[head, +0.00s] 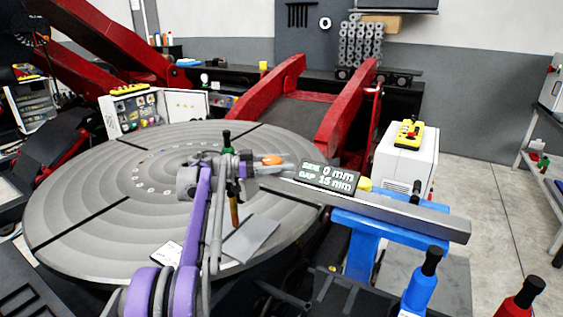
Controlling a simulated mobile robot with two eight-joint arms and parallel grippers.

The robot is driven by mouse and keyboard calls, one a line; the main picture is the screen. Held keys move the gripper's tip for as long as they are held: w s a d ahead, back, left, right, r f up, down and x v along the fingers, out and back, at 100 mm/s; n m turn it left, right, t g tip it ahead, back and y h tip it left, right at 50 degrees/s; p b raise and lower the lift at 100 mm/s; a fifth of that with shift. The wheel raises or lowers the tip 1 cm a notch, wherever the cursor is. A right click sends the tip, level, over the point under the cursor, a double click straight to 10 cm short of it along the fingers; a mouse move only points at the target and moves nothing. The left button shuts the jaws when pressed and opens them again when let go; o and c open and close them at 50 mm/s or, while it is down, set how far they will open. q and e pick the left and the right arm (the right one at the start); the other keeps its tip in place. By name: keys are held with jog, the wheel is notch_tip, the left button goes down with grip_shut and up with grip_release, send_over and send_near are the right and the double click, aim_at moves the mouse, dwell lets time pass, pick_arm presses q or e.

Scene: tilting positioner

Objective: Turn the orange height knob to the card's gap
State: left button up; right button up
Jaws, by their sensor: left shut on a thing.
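The orange knob (272,160) sits near the left end of a grey beam (415,212), over the round table. My left gripper (268,164), on the purple arm, is shut around the knob, though its fingertips are small and partly hidden. Just left of the knob stands an upright green tool with a black top (228,146) and a copper-coloured tip (234,211), above a grey plate (252,239). A dark display (327,176) on the beam reads "SIDE 0 mm" and "GAP 15 mm". A white card (167,253) lies on the table; its print is unreadable. My right gripper is out of view.
The grooved round table (75,210) fills the left and middle. Red arms (348,115) rise behind it. A blue stand (360,232) carries the beam. A white cabinet (410,160) is behind the beam.

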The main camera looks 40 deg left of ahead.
pick_arm(q)
jog(key=shift+r, duration=0.15)
jog(key=o, duration=1.4)
jog(key=shift+c, duration=0.2)
jog(key=b+v, duration=0.1)
jog(key=v, duration=0.9)
jog(key=shift+s+a, duration=0.25)
jog(key=shift+s, duration=0.05)
